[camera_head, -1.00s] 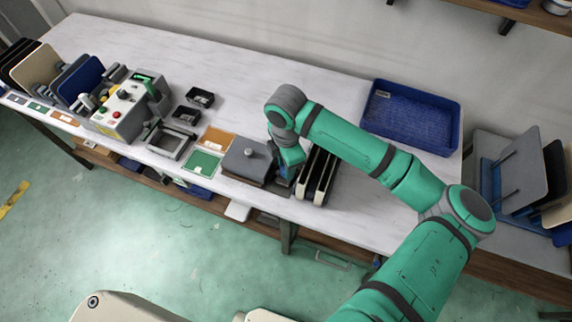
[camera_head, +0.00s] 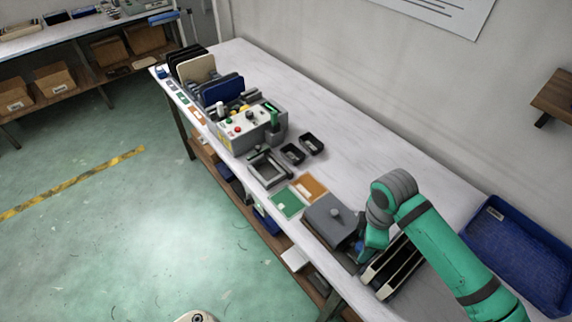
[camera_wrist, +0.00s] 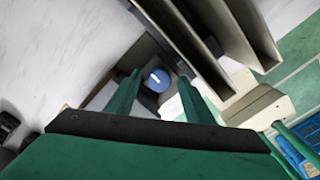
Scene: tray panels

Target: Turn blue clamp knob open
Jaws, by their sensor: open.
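The blue clamp knob (camera_wrist: 155,84) is round with a pale bar mark across it. In the wrist view it lies in a dark recess beside upright panels. My gripper (camera_wrist: 160,92) is open, with one green finger on each side of the knob. I cannot tell whether the fingers touch it or still stand above it. In the head view my gripper (camera_head: 366,250) points down between the grey block and the dark slotted rack, and my arm largely hides the knob there.
The grey block (camera_head: 325,222) with a top knob stands close on the left. The slotted rack (camera_head: 397,268) is close on the right. A blue tray (camera_head: 487,213) lies farther right. A control box (camera_head: 235,130) and upright panels stand at the far end. The table's back strip is clear.

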